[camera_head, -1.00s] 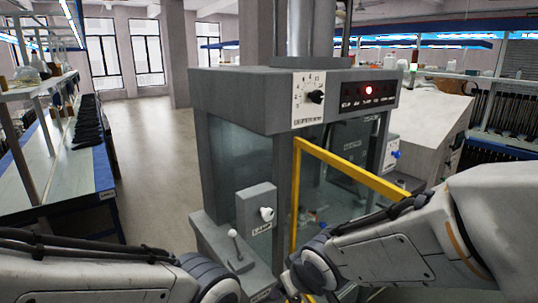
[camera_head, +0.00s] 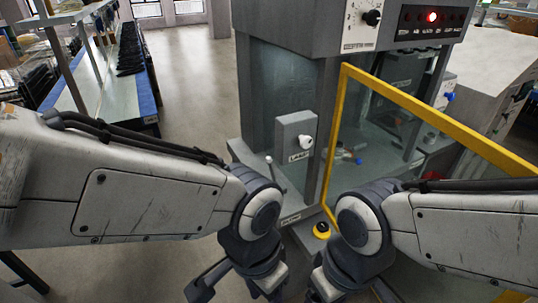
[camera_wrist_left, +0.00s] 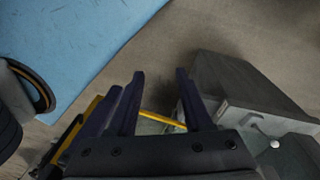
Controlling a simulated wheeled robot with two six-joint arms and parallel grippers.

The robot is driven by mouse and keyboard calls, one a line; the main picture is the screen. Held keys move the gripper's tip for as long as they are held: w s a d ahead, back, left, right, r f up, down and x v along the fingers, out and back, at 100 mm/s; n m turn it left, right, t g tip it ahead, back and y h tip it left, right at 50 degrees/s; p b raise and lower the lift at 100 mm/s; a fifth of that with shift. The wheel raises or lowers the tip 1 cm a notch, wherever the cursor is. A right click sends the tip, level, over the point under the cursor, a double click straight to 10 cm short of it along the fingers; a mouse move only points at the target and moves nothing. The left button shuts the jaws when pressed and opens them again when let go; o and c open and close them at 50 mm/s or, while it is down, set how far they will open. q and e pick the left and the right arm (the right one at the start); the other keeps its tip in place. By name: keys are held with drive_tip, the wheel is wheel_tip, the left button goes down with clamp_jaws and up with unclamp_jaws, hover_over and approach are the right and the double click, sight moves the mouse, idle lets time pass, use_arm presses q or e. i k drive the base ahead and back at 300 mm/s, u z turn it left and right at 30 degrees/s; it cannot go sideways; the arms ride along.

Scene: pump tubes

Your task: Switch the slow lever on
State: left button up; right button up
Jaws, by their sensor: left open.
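The lever (camera_head: 269,159) with a pale ball tip stands at the lower front of the grey machine in the head view. Its lower part is hidden behind my left arm. A label (camera_head: 291,219) sits on the ledge below, too small to read surely. My left gripper (camera_head: 238,288) is in front of and below the lever, apart from it. In the left wrist view its two fingers (camera_wrist_left: 162,100) are spread with nothing between them. My right gripper (camera_head: 352,292) hangs at the bottom edge, partly cut off, so its opening is unclear.
A box labelled LAMP with a white knob (camera_head: 306,142) is right of the lever. A yellow frame (camera_head: 437,116) stands open on the machine's right. A yellow button (camera_head: 322,230) is low between my arms. A red light (camera_head: 432,17) glows on top.

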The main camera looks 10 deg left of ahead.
sight(268, 160)
drive_tip(key=k, duration=0.6)
drive_tip(key=u, duration=0.8)
drive_tip(key=i, duration=1.35)
drive_tip(key=z, duration=0.8)
